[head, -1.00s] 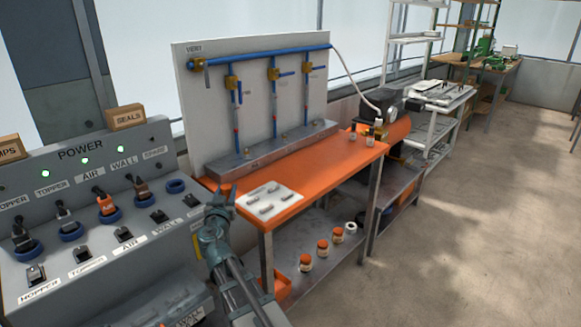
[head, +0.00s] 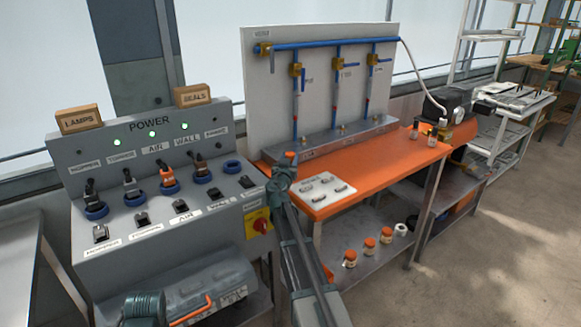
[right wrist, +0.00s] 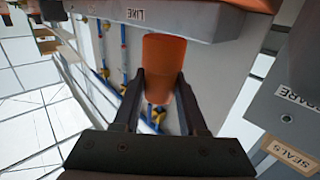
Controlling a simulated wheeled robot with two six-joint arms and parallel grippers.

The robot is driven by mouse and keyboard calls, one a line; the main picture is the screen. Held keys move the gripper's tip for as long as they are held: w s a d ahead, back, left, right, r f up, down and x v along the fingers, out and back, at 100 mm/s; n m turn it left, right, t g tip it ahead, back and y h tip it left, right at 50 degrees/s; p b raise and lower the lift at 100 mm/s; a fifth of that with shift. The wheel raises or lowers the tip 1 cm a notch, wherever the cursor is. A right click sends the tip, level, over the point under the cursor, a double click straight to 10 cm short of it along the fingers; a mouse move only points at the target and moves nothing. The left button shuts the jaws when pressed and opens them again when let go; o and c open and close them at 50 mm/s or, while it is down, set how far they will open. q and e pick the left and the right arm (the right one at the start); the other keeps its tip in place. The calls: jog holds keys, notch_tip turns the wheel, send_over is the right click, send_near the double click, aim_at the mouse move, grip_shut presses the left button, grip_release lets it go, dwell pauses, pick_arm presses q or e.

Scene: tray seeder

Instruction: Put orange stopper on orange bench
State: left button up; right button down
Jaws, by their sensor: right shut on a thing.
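The orange stopper (head: 291,156) is held upright at the tip of my right gripper (head: 284,172), by the left end of the orange bench (head: 390,165). In the right wrist view the stopper (right wrist: 165,65) is a plain orange tapered cylinder between the two dark fingers of the gripper (right wrist: 160,92), which are shut on it. In the head view the gripper overlaps the bench's left edge; I cannot tell whether the stopper is above the top.
A white plate with small parts (head: 322,189) lies on the bench's near left. A grey rack with blue pipes (head: 318,90) stands along its back. The power panel (head: 150,160) is close on the left. The bench's middle top is bare.

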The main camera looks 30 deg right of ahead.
jog(key=shift+w+d+f+b, duration=0.15)
jog(key=shift+f+b, duration=0.75)
jog(key=shift+w+d+f+b, duration=0.1)
jog(key=shift+f+b, duration=0.75)
jog(key=shift+f, duration=0.05)
jog(key=shift+f, duration=0.25)
jog(key=shift+c, duration=2.2)
grip_release()
jog(key=shift+r, duration=0.15)
jog(key=shift+r, duration=0.15)
jog(key=v, duration=1.2)
jog(key=shift+a, duration=0.1)
